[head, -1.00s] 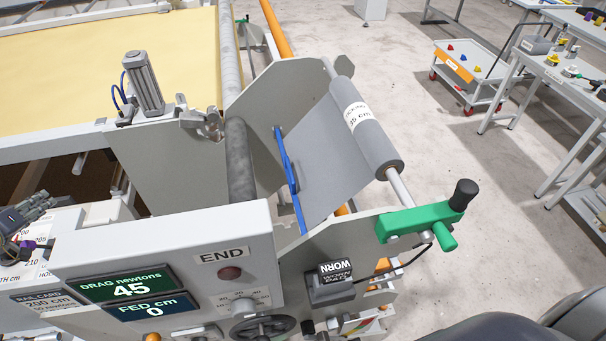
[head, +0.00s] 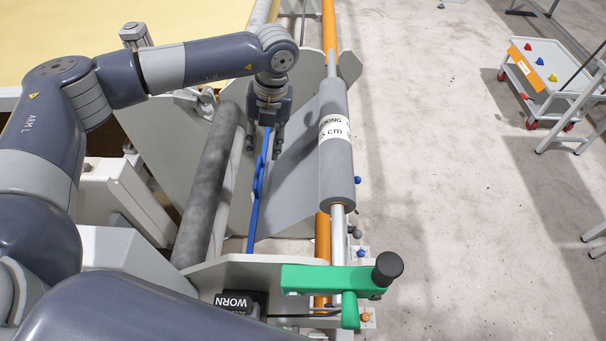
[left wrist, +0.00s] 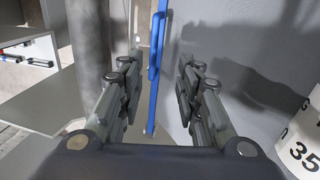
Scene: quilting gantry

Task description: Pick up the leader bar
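The leader bar appears to be the thin blue bar (head: 257,195) on the edge of the grey cloth, between the side plates. It has a raised blue handle-like piece along its length. My left gripper (head: 264,147) is over the far part of the bar, fingers pointing down. In the left wrist view the blue bar (left wrist: 157,55) runs between the two spread fingers (left wrist: 160,82), with a gap on each side. The gripper is open and holds nothing. The far end of the bar is hidden behind the gripper in the head view. My right gripper is out of view.
A grey backing roll (head: 337,165) lies right of the bar, and a dark grey roller (head: 208,185) lies left. A green crank handle (head: 335,282) and a block marked WORN (head: 235,303) are at the near side. A cart (head: 545,75) stands far right; the floor between is clear.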

